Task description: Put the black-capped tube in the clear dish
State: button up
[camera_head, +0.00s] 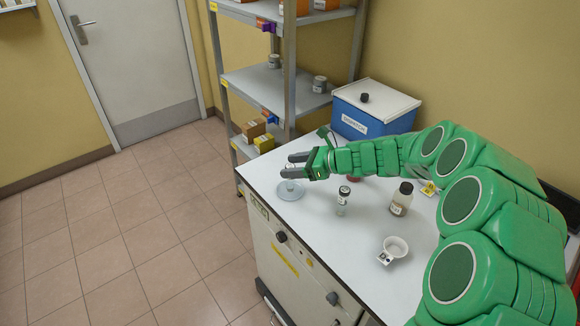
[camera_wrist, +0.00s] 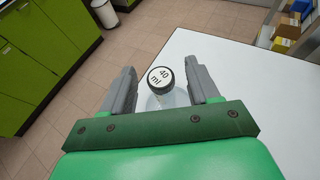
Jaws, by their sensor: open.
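My gripper (camera_head: 294,164) is open above the clear dish (camera_head: 292,197), which lies near the table's far left corner. In the wrist view, a black-capped tube (camera_wrist: 160,78) with a white "40 ml" label on its cap stands between the two open fingers (camera_wrist: 162,85). Gaps show on both sides of the cap. In the head view my fingers hide its upper part, and its lower end seems to be within the dish. Whether it rests on the dish's floor is hard to tell.
A blue box (camera_head: 365,115) is at the back, beside a shelf rack (camera_head: 280,85). The table's front left is clear.

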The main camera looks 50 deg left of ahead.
jog(key=v, duration=1)
jog(key=shift+w+d, duration=0.15)
jog(key=shift+d, duration=0.15)
jog(key=shift+r, duration=0.15)
